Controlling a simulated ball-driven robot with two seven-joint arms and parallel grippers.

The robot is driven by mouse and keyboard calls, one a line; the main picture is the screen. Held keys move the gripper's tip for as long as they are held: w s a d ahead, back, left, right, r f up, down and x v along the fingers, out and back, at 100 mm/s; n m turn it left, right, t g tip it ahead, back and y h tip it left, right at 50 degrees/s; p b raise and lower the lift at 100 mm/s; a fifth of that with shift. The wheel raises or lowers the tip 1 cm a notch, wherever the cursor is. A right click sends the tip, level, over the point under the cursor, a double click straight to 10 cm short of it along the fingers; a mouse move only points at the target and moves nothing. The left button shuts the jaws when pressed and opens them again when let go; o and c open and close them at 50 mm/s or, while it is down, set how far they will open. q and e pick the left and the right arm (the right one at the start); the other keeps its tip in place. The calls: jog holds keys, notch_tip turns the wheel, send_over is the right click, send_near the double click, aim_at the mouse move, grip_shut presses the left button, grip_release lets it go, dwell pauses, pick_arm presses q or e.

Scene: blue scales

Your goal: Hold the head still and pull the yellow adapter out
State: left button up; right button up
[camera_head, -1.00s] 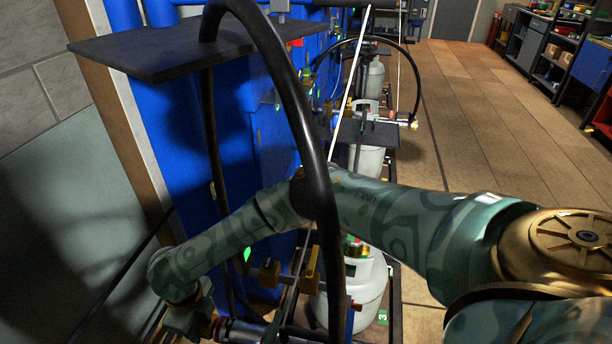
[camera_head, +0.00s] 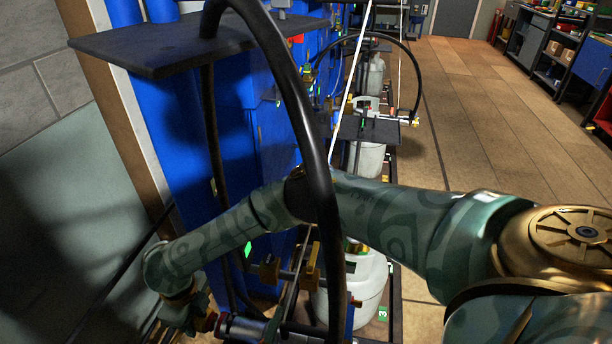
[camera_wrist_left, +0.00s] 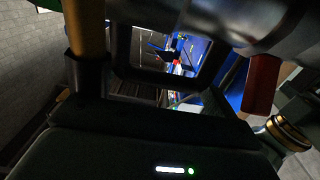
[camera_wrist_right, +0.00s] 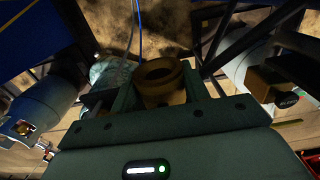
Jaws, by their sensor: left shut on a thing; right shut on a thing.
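The yellow adapter (camera_wrist_right: 162,82) shows in the right wrist view as a dull brass ring, dark in shadow. My right gripper (camera_wrist_right: 160,96) is shut around it, one finger on each side. In the head view my right gripper (camera_head: 192,316) is low at the left, next to a silver cylinder with a red ring (camera_head: 243,328). In the left wrist view a dark grey rounded body (camera_wrist_left: 255,25), seemingly the head, fills the top right. My left gripper (camera_wrist_left: 165,75) is shut there, its grip in deep shadow. I cannot make it out clearly in the head view.
A thick black hose (camera_head: 318,180) arches in front of the blue cabinet (camera_head: 170,130). A dark shelf plate (camera_head: 150,45) juts out at upper left. White tanks (camera_head: 370,285) stand along the rack. The tiled floor (camera_head: 490,120) to the right is clear.

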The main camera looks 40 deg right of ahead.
jog(key=w+a, duration=0.3)
jog(key=w, duration=0.2)
jog(key=shift+a, duration=0.25)
dwell(0.7)
notch_tip(320, 180, up, 10)
dwell(1.0)
pick_arm(q)
jog(key=o, duration=1.4)
jog(key=shift+c, duration=0.2)
jog(key=shift+a, duration=0.1)
jog(key=v, duration=1.1)
jog(key=shift+s+a, duration=0.25)
jog(key=shift+a, duration=0.1)
jog(key=shift+f, duration=0.15)
